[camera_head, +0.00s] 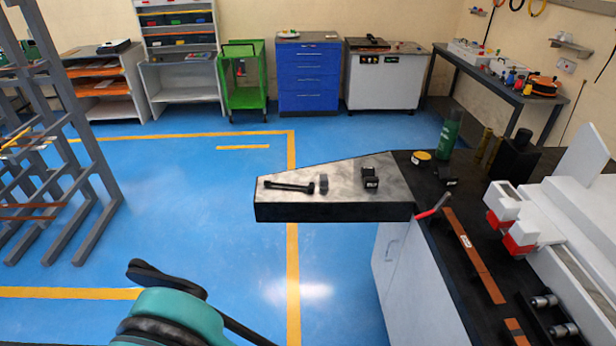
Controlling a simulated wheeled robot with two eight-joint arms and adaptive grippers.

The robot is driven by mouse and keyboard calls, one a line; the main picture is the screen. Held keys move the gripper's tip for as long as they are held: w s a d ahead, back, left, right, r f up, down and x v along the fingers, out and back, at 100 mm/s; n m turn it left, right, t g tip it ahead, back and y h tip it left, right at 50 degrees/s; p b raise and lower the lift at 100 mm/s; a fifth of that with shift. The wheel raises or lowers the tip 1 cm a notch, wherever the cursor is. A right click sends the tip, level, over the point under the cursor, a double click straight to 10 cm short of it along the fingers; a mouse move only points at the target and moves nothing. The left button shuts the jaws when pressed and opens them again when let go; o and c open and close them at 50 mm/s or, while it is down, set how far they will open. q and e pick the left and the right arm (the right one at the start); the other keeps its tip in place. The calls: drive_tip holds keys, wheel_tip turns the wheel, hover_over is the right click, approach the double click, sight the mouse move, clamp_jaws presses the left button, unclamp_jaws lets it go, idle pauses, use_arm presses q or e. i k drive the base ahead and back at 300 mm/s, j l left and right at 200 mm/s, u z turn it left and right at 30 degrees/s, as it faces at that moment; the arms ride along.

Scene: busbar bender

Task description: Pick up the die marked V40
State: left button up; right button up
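A small black block with a white label (370,181) stands on the grey metal top of the bench extension (345,171). A second black labelled block (447,177) sits to its right on the dark bench top (425,186). Both look like dies, but their markings are too small to read, so I cannot tell which is V40. A small grey block (323,184) and a dark wrench-like tool (288,186) lie left of the first block. A teal and black part of my arm shows at the bottom left, well short of the bench. I make out neither gripper.
A red-handled lever (433,207), copper bars (470,250) and a white machine (560,215) are on the right. A green bottle (448,136) stands behind the second block. A grey rack (50,150) is on the left. The blue floor between is clear.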

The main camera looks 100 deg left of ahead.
sight(368, 180)
drive_tip(key=l+u, duration=0.2)
drive_tip(key=u, duration=2.65)
drive_tip(key=i+z, duration=0.1)
drive_tip(key=z, duration=0.25)
drive_tip(key=j+z, duration=0.15)
drive_tip(key=z, duration=0.2)
drive_tip(key=i+j+z, duration=0.15)
drive_tip(key=z, duration=0.25)
drive_tip(key=i+j+z, duration=0.15)
drive_tip(key=j, duration=0.25)
drive_tip(key=i+j+z, duration=0.15)
drive_tip(key=j, duration=0.25)
drive_tip(key=i+j+z, duration=0.15)
drive_tip(key=j, duration=0.25)
drive_tip(key=i+j+z, duration=0.15)
drive_tip(key=j, duration=0.55)
drive_tip(key=i+j, duration=0.15)
drive_tip(key=j, duration=0.1)
